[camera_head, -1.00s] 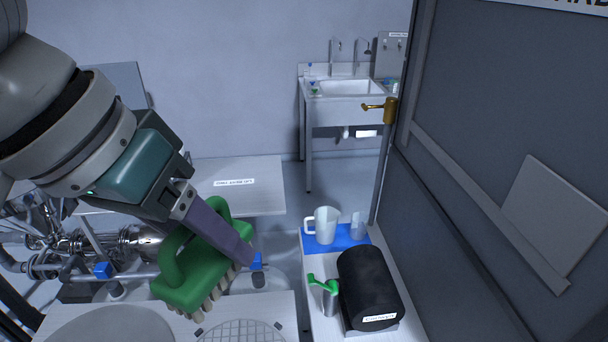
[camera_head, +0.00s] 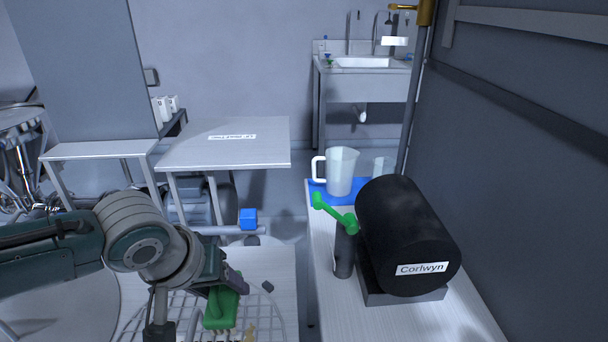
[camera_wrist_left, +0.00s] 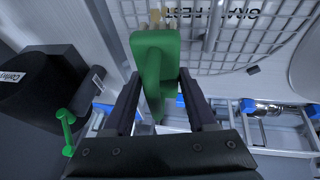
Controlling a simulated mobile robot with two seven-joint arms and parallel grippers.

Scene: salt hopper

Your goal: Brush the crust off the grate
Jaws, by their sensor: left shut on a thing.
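My left gripper (camera_head: 226,284) is shut on a green brush (camera_head: 220,309), low over the wire grate (camera_head: 180,318). The left wrist view shows the brush (camera_wrist_left: 155,62) between the two dark fingers (camera_wrist_left: 160,92), with tan bristles at its far end by the grate (camera_wrist_left: 228,42). The bristles look close to the bars, but I cannot tell whether they touch. Dark lettering shows behind the bars. My arm hides part of the grate in the head view. My right gripper is not in view.
A gap separates the two surfaces. An empty table (camera_head: 225,150) stands behind.

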